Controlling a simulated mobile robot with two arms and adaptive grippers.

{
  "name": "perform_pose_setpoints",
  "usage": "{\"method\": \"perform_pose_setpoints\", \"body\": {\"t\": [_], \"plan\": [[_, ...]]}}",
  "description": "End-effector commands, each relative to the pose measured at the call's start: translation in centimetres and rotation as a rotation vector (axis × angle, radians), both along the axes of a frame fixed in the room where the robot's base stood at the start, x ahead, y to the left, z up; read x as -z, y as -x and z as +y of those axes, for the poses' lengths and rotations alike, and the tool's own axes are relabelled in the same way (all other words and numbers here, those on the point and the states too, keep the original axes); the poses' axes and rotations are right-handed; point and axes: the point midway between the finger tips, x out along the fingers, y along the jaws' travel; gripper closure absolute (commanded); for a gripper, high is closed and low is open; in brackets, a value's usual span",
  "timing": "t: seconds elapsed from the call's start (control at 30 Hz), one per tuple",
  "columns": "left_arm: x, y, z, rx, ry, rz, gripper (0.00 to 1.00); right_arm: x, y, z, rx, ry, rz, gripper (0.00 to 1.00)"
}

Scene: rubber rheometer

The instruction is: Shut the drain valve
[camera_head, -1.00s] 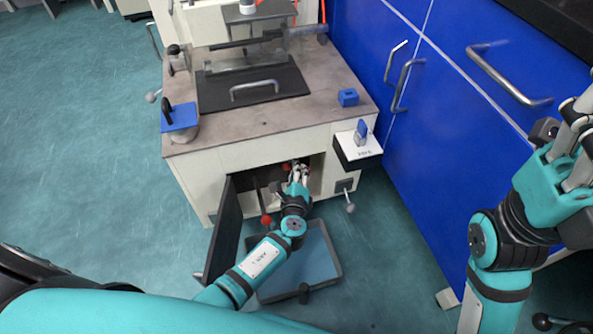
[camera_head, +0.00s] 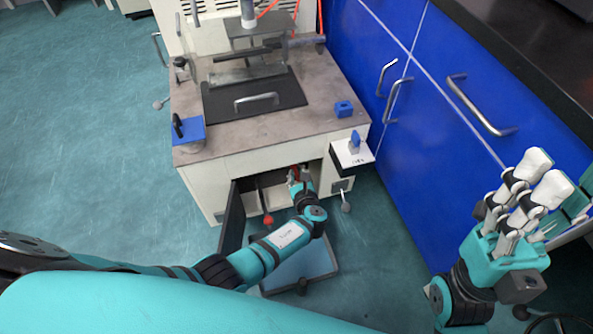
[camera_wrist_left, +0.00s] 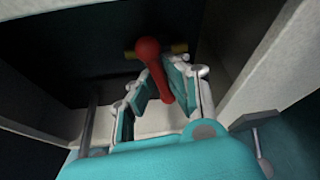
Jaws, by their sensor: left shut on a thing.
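The drain valve shows in the left wrist view as a red lever (camera_wrist_left: 148,50) with a rounded head, on a short brass pipe (camera_wrist_left: 178,47) inside the dark cabinet. The lever hangs down from the pipe, slightly tilted, crosswise to it. My left gripper (camera_wrist_left: 162,92) is shut on the lever, with a finger on each side of it. In the head view my left gripper (camera_head: 299,178) reaches into the open compartment under the machine, and only a little red shows there. My right gripper (camera_head: 544,172) is open and empty at the right, with its fingertips apart.
The open dark door (camera_head: 232,222) stands left of my left forearm. A red knob on a rod (camera_head: 267,219) is close to that arm. Blue cabinets (camera_head: 420,160) close off the right side.

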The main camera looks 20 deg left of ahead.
Motion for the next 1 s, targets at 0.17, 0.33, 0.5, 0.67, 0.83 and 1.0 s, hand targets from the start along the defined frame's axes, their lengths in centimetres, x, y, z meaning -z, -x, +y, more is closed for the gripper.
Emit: {"method": "perform_pose_setpoints", "body": {"t": [0.17,0.33,0.5,0.67,0.83,1.0], "plan": [[-0.09,-0.06,-0.08,0.0,-0.094,0.062,1.0,-0.48,-0.01,0.01,0.0,0.0,-0.001,0.6],[0.01,-0.04,-0.11,-0.001,-0.15,0.102,1.0,-0.61,-0.01,0.01,0.0,0.0,-0.001,0.6],[0.03,-0.06,-0.11,0.001,-0.181,0.122,1.0,-0.65,-0.01,0.02,0.0,0.0,0.0,0.6],[0.05,-0.05,-0.11,0.0,-0.191,0.129,1.0,-0.66,-0.01,0.02,0.0,0.0,0.0,0.6],[0.07,-0.04,-0.1,0.001,-0.192,0.129,1.0,-0.66,-0.01,0.02,-0.001,0.0,0.0,0.6],[0.08,-0.03,-0.1,0.001,-0.192,0.129,0.85,-0.67,-0.01,0.02,-0.001,0.0,0.0,0.6]]}}
